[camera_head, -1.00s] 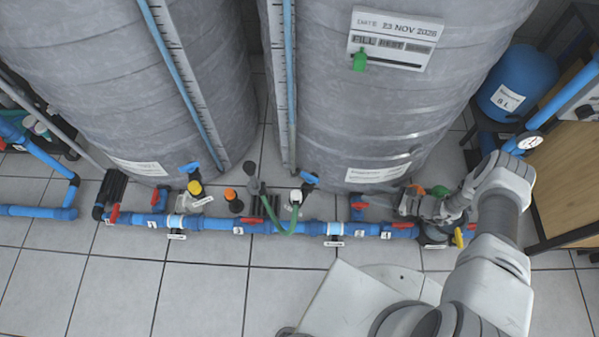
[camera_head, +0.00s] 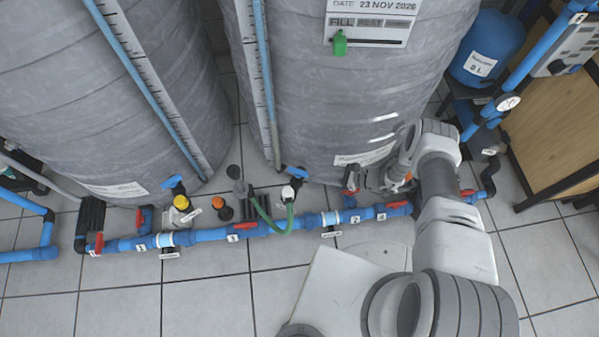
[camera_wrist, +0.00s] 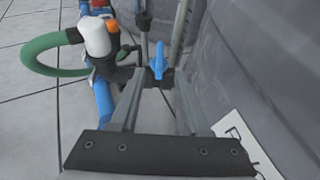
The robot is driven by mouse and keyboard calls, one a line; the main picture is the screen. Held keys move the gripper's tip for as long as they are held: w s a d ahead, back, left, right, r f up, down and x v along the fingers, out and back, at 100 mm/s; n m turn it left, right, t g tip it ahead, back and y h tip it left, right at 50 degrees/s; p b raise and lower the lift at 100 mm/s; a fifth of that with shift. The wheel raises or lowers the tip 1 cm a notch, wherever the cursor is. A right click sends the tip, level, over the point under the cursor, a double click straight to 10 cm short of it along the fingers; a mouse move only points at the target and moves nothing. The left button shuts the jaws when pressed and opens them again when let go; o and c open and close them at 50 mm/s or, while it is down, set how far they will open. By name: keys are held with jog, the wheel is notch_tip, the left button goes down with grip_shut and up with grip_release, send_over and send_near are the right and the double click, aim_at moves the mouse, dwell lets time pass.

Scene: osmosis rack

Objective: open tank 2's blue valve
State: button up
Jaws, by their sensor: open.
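A blue valve handle (camera_head: 295,172) sits low at the front of the right tank (camera_head: 345,95). In the wrist view the same kind of blue handle (camera_wrist: 160,62) stands on a dark fitting ahead, between the lines of my two fingers. My gripper (camera_wrist: 158,85) is open and empty, and the handle appears beyond its tips; contact cannot be made out. In the head view my gripper is at the right tank's base, right of the handle and partly hidden by my arm. Another blue handle (camera_head: 173,182) is at the left tank (camera_head: 110,100). I cannot read the tank numbers.
A blue pipe (camera_head: 205,236) with red handles runs along the floor before the tanks. A white-capped fitting (camera_head: 289,193) with a green hose (camera_head: 268,222) stands close by the right valve; the hose (camera_wrist: 40,52) loops left in the wrist view. The tank wall (camera_wrist: 265,60) is close at right.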

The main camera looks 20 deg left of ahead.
aim_at(304, 172)
jog(key=b+x, duration=0.2)
jog(key=x, duration=0.7)
grip_shut()
